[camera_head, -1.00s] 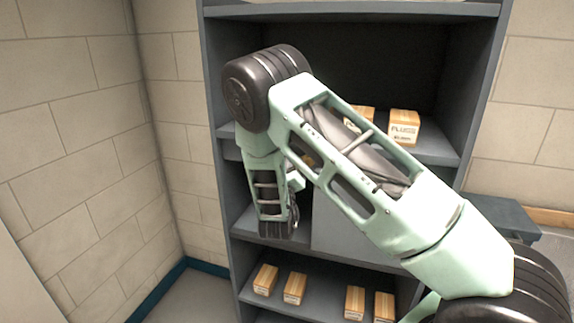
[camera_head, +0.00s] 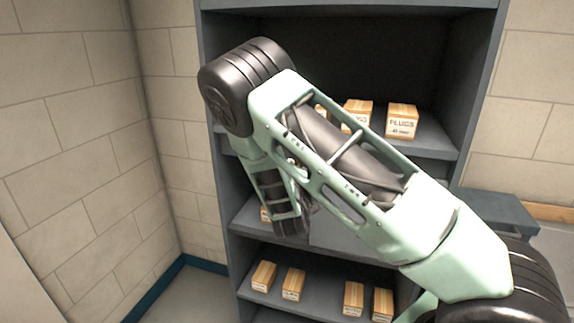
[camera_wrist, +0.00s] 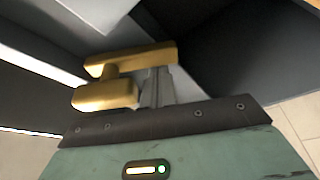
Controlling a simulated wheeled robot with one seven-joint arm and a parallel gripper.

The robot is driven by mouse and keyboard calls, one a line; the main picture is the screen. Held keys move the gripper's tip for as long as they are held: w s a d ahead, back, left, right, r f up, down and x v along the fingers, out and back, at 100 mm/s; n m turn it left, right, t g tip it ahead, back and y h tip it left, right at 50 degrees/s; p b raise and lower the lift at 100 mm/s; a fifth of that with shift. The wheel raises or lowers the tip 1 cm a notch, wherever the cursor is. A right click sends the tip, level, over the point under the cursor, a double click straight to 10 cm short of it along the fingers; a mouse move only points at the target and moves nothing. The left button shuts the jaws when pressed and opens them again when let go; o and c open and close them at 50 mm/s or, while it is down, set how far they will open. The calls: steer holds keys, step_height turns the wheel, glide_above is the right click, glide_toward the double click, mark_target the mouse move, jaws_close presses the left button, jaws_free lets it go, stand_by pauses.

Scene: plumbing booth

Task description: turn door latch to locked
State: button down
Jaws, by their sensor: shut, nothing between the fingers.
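The door latch (camera_wrist: 130,60) is brass-coloured and shows in the wrist view, with a long upper bar and a shorter rounded lower piece (camera_wrist: 105,96) joined by a short stem. My gripper (camera_wrist: 158,84) is shut and empty. Its grey fingers stand just right of the lower piece and under the right part of the upper bar. I cannot tell whether they touch the latch. In the head view my arm hides the gripper and the latch. A plain grey panel (camera_head: 338,236) shows in the shelf unit below my forearm.
A dark grey shelf unit (camera_head: 218,180) stands ahead. Small boxes stand on its upper shelf (camera_head: 402,120) and lower shelf (camera_head: 293,284). Block walls (camera_head: 75,150) meet in a corner at the left. A grey bench (camera_head: 497,212) is at the right.

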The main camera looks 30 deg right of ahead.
steer(key=n, duration=0.1)
steer(key=s+f+n+y, duration=0.1)
steer(key=n, duration=0.1)
steer(key=d+n+g+p, duration=0.1)
steer(key=n, duration=0.1)
steer(key=shift+s+d+f, duration=0.1)
steer(key=shift+s+f, duration=0.05)
steer(key=shift+s, duration=0.15)
steer(key=shift+n+y, duration=0.3)
steer(key=shift+s, duration=0.15)
